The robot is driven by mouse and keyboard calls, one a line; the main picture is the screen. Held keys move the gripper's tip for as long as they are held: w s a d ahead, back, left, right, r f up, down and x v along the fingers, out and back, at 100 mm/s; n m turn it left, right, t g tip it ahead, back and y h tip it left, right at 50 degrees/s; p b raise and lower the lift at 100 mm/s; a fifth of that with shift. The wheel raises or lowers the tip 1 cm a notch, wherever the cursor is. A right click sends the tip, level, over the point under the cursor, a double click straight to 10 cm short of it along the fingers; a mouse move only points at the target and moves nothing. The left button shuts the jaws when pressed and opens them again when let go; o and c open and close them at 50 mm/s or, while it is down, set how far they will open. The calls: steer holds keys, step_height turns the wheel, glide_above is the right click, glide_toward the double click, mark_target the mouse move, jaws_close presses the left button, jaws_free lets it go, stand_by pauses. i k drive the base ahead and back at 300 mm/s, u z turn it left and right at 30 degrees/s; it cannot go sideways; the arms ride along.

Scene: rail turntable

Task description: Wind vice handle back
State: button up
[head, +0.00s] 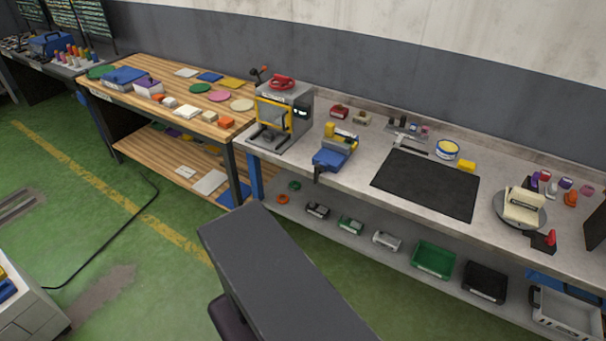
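A blue vice (332,158) stands at the front edge of the grey workbench, left of a black mat. Its dark handle (317,174) shows small at the front end, over the bench edge. A yellow block-like piece (341,136) sits at or behind the vice's jaws; I cannot tell whether it is clamped. The exact turn of the handle is too small to tell. My gripper is not in view.
The grey bench (366,183) carries a machine with a yellow frame (273,115), a black mat (427,182) and a round turntable (507,215). Bins (433,258) fill the shelf below. A wooden table (140,72) stands left. Green floor before the benches is partly clear.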

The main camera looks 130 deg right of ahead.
mark_target(318, 169)
steer(key=u, duration=0.2)
steer(key=k, duration=0.45)
steer(key=z, duration=1.9)
steer(key=i, duration=0.4)
steer(key=z, duration=0.8)
